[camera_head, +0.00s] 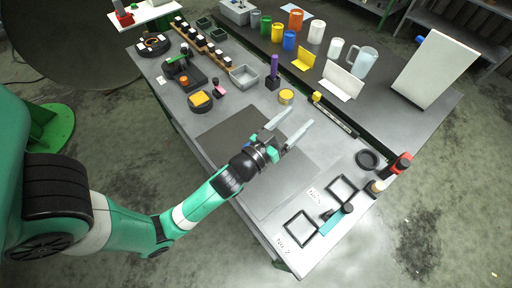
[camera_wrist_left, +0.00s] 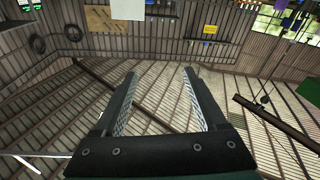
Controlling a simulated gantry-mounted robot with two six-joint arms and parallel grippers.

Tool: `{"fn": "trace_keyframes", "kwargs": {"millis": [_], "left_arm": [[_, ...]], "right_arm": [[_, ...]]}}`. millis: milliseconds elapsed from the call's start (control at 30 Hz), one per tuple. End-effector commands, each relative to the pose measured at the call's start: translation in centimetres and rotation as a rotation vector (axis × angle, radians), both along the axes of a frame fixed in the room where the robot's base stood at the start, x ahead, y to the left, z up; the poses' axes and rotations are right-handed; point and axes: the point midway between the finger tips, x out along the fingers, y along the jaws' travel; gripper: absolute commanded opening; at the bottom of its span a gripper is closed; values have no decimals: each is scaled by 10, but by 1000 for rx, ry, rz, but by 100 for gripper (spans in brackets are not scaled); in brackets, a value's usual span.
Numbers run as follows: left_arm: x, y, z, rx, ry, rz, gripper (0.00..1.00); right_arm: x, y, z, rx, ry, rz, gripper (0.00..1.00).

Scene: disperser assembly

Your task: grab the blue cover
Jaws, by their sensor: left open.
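My left gripper (camera_head: 298,119) is open and empty above the middle of the grey table, its two pale fingers pointing to the back right. In the left wrist view my open jaws (camera_wrist_left: 159,76) have nothing between them. A blue cylinder (camera_head: 289,40) stands at the back of the table among coloured cups, well beyond my gripper. I cannot tell whether it is the blue cover. A small blue part (camera_head: 420,39) also shows beside the tall white box at the far right. My right gripper is not in view.
A yellow round piece (camera_head: 286,97) and a purple post (camera_head: 272,80) stand beyond my gripper. A long dark bar (camera_head: 335,116) lies to its right. Black square frames (camera_head: 300,228) and a teal-and-black tool (camera_head: 334,219) lie near the front right. The dark mat (camera_head: 235,128) is mostly clear.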

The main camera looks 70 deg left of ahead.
Motion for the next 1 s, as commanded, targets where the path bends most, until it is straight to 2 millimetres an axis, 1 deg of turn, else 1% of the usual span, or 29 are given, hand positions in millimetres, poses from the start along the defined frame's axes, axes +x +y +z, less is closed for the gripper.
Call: {"fn": "trace_keyframes", "kwargs": {"millis": [33,67,100,133,200,233,300,333,433,533,667,800,900,1000], "left_arm": [[-29,10,-35,-12,117,38,74],[-47,14,-57,-19,176,56,74],[-71,17,-82,-27,249,80,74],[-88,18,-98,-35,298,94,74],[-125,19,-127,-50,396,121,74],[-138,19,-137,-55,429,130,74],[-159,17,-151,-63,481,144,74],[-165,17,-155,-66,495,146,74],[-172,16,-162,-69,512,152,74],[-168,18,-163,-70,511,152,74],[-152,30,-168,-71,508,155,74],[-131,43,-181,-70,508,152,74],[-123,48,-186,-69,510,152,74],[-121,49,-187,-69,509,150,74]], "right_arm": [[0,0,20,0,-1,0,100],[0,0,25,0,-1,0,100],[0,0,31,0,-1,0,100],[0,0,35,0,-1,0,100],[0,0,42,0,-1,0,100],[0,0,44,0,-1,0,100],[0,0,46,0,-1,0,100],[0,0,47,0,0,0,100],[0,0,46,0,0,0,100],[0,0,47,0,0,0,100],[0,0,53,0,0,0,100],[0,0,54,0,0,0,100],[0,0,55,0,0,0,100],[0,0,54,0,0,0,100]]}}
